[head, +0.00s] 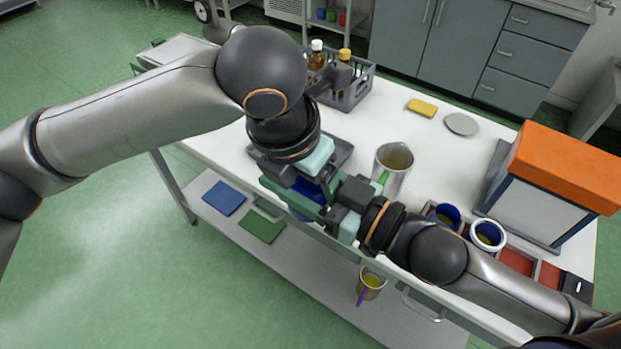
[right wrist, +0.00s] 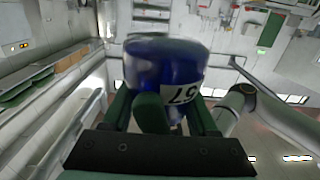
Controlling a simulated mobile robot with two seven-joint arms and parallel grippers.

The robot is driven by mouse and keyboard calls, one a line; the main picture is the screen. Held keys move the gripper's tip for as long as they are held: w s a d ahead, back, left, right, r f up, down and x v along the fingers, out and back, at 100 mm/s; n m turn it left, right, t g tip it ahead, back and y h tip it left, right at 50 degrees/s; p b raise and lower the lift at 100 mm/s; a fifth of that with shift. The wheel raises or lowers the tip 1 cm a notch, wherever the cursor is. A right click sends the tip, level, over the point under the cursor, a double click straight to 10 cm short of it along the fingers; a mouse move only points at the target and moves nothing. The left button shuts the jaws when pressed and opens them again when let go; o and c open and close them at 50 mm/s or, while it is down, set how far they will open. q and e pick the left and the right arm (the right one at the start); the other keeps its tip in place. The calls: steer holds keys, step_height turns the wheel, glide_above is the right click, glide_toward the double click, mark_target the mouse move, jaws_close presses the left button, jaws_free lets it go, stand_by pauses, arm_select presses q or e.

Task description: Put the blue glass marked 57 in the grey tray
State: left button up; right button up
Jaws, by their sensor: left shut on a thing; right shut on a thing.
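The blue glass marked 57 (right wrist: 165,65) shows in the right wrist view with its white label upside down. In the head view it is mostly hidden, with blue (head: 307,192) showing between my grippers. My right gripper (head: 335,207) is shut on it from the right. My left gripper (head: 312,175) comes down from above and is shut at the same glass; its exact contact is hidden. Both are over the table's front edge. The grey tray (head: 344,151) lies on the table just behind my left gripper, which partly covers it.
A metal jug (head: 394,166) stands right of the tray. A rack with blue cups (head: 488,236) and an orange-topped box (head: 565,165) are at the right. A grey bottle caddy (head: 357,93), yellow sponge (head: 422,107) and grey disc (head: 461,124) are behind. A yellow-filled mug (head: 371,284) stands lower down.

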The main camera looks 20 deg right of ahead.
arm_select(q)
steer(key=c, duration=0.3)
steer(key=shift+c, duration=0.7)
arm_select(e)
steer(key=o, duration=0.9)
arm_select(q)
steer(key=c, duration=0.3)
arm_select(e)
steer(key=o, duration=0.3)
arm_select(q)
jaws_close()
arm_select(e)
steer(key=shift+o, duration=1.3)
